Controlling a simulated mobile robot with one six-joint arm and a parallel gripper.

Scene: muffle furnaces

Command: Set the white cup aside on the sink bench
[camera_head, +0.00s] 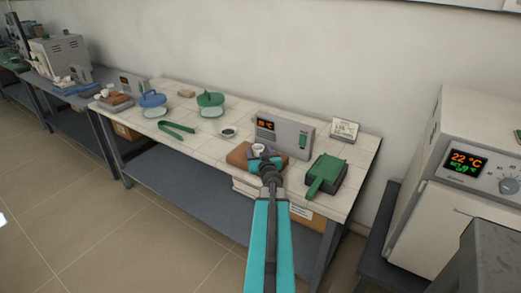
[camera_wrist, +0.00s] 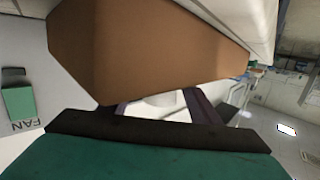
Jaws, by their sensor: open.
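A small white cup (camera_head: 258,148) stands upright on a brown block (camera_head: 238,155) on the tiled bench, in front of a grey box with an orange display. My gripper (camera_head: 262,160) is at the near side of the cup, and its fingers partly cover the cup's lower part and the block. In the wrist view the two dark fingers (camera_wrist: 160,108) are spread apart, with white, probably the cup (camera_wrist: 160,101), between them. The brown block (camera_wrist: 140,45) fills much of that view. I cannot make out a sink on any bench.
The grey display box (camera_head: 285,132) is close behind the cup. A green pan-like thing (camera_head: 325,175) lies to the right. A small bowl (camera_head: 228,132), green tongs (camera_head: 177,129) and green and blue lidded items (camera_head: 210,100) are to the left. A furnace (camera_head: 465,185) stands at far right.

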